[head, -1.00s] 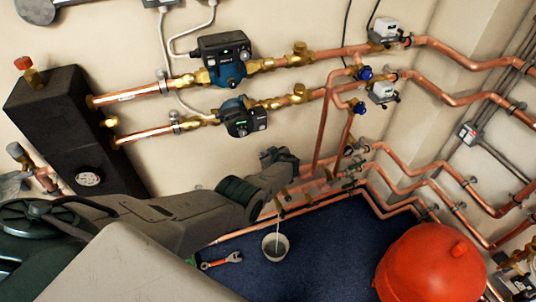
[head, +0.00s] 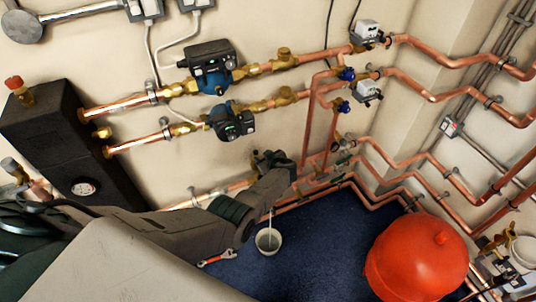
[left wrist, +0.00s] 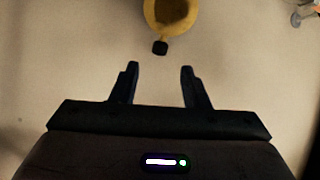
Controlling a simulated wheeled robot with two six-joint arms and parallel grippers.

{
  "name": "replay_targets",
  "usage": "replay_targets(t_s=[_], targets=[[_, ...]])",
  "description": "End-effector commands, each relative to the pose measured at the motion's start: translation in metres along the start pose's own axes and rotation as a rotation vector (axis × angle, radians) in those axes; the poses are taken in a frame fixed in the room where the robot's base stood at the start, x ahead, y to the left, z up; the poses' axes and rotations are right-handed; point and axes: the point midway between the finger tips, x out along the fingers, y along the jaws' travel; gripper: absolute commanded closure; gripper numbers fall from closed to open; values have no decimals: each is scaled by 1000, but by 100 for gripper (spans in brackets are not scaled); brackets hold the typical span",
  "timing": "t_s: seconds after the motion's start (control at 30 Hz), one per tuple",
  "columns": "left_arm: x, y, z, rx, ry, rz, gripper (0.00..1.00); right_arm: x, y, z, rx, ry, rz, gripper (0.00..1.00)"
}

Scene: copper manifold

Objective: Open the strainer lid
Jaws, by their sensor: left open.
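My left gripper (head: 272,158) is in front of the wall, just above the lower copper pipes. In the left wrist view its two fingers (left wrist: 159,69) are apart with nothing between them. A yellow-brass round fitting (left wrist: 172,14) with a small black knob (left wrist: 160,47) lies beyond the fingertips, cut off by the top edge. The knob is apart from the fingers. I cannot tell whether this fitting is the strainer or its lid. In the head view my gripper and arm hide part of the lower pipes. My right gripper is out of view.
A small pail (head: 268,241) stands on the blue floor beneath the gripper, with an orange-handled wrench (head: 217,257) beside it. A red vessel (head: 415,262) stands at right. Two blue pumps (head: 212,78) sit on copper pipes above. The floor between pail and vessel is clear.

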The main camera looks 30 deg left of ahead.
Motion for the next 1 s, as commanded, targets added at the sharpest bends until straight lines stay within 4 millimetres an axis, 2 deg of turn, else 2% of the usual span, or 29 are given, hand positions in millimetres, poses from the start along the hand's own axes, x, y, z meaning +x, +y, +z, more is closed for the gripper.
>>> replay_targets(t_s=[0.03,0.1,0.23,0.4,0.67,0.77,0.87,0.9,0.97,1.0], targets=[[-13,1,-2,-1,-2,2,59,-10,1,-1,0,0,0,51],[-24,0,-3,-1,-1,2,59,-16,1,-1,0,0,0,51],[-37,1,0,0,0,2,59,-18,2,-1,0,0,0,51],[-45,1,0,0,1,1,59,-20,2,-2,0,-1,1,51],[-46,1,0,0,1,1,59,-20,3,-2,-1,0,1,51],[-45,-2,3,4,4,5,76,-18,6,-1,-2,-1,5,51],[-38,-14,19,24,28,37,96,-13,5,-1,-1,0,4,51],[-34,-24,31,41,43,63,100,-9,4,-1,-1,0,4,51],[-28,-40,54,75,66,119,100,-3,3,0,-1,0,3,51],[-25,-54,72,106,76,166,100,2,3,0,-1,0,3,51]])
